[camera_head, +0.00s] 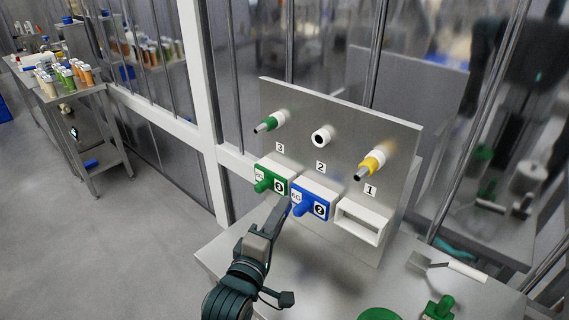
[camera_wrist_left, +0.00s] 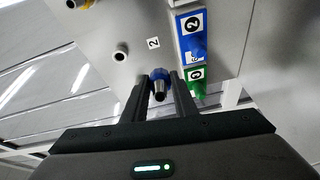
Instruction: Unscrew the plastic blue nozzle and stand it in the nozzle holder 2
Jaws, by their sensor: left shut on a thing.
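The plastic blue nozzle (camera_wrist_left: 160,79) has a blue collar and a metal tip. It sits between the fingers of my left gripper (camera_wrist_left: 160,92), which is shut on it, apart from the panel's socket. In the head view my left gripper (camera_head: 283,206) is in front of the lower panel, near the blue holder 2, and mostly hides the nozzle. The blue nozzle holder 2 (camera_head: 319,194) is on the panel below the number 2 and also shows in the left wrist view (camera_wrist_left: 189,48). Socket 2 (camera_head: 321,136) is a bare white ring with a dark opening.
A green nozzle (camera_head: 269,122) is at position 3 and a yellow nozzle (camera_head: 371,164) at position 1. A green holder (camera_head: 273,173) is beside the blue one; an empty white slot (camera_head: 362,219) is to its right. A scraper (camera_head: 447,265) lies on the metal table (camera_head: 325,283).

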